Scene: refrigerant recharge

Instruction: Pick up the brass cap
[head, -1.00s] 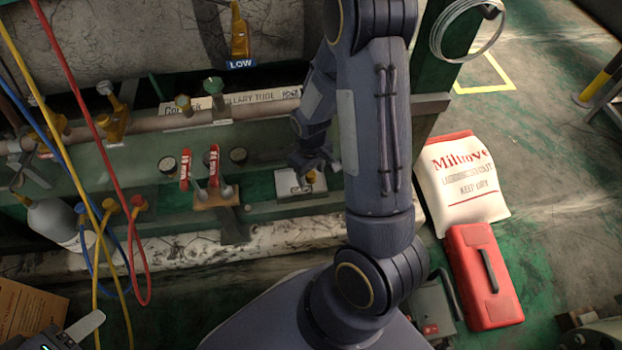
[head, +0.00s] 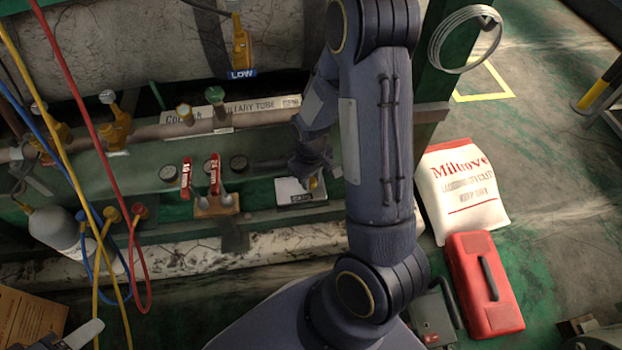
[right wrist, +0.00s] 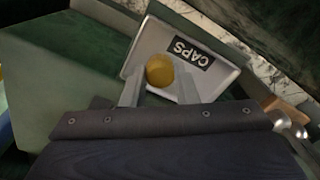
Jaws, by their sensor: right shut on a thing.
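The brass cap (right wrist: 160,70) is a round, golden piece between the two fingertips of my right gripper (right wrist: 158,82) in the right wrist view. The gripper is shut on it. Cap and fingertips are over the white tray labelled CAPS (right wrist: 222,77); I cannot tell whether the cap still touches the tray floor. In the head view the right gripper (head: 312,178) is over the tray (head: 287,188), and a small bit of the cap (head: 314,184) shows. My left gripper (head: 83,333) shows only partly at the lower left edge, its jaws unclear.
Red-handled valves (head: 215,172) stand left of the tray. A pipe (head: 235,122) runs behind it. Yellow, blue and red hoses hang at the left. A white sack (head: 462,195) and red toolbox (head: 485,280) lie on the floor at right.

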